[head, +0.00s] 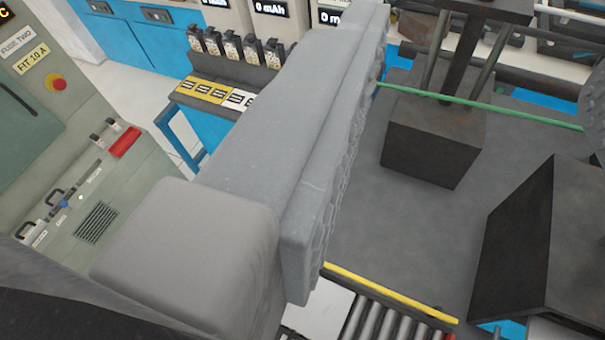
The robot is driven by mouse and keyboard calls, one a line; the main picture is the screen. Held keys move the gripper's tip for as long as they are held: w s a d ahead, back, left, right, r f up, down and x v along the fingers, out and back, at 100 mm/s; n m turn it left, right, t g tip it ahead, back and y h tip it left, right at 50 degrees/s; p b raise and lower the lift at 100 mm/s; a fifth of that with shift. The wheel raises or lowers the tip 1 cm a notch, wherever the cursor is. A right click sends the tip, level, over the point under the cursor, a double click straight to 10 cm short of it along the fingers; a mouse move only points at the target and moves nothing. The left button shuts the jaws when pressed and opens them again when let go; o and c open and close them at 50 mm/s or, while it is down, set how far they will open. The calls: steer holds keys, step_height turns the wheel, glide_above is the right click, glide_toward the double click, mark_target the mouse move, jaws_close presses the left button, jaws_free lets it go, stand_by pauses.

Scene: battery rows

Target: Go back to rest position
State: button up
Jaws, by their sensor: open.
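My gripper (300,140) fills the middle of the head view as a large grey jaw with a ridged inner face turned to the right. I see only one jaw clearly; the other is not clearly visible. The gripper is open, and nothing shows against the ridged face. The jaw hides part of the bench and the floor behind it.
A green-grey cabinet (60,130) with a red button stands at left. Several small batteries (232,47) stand in a row on a rack at the back. Dark blocks (433,140) and a black box (540,240) are at right. Rollers (385,322) lie below.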

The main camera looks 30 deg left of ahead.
steer(key=shift+s+d+f+g+h, duration=0.15)
steer(key=shift+s+d, duration=0.15)
steer(key=shift+s, duration=0.2)
steer(key=shift+s+d+f+g+h, duration=0.15)
steer(key=shift+s+d, duration=0.15)
steer(key=shift+s, duration=0.2)
steer(key=shift+f, duration=0.1)
step_height(320, 180, down, 14)
steer(key=b, duration=1.3)
steer(key=shift+r+b, duration=0.2)
steer(key=shift+b, duration=0.2)
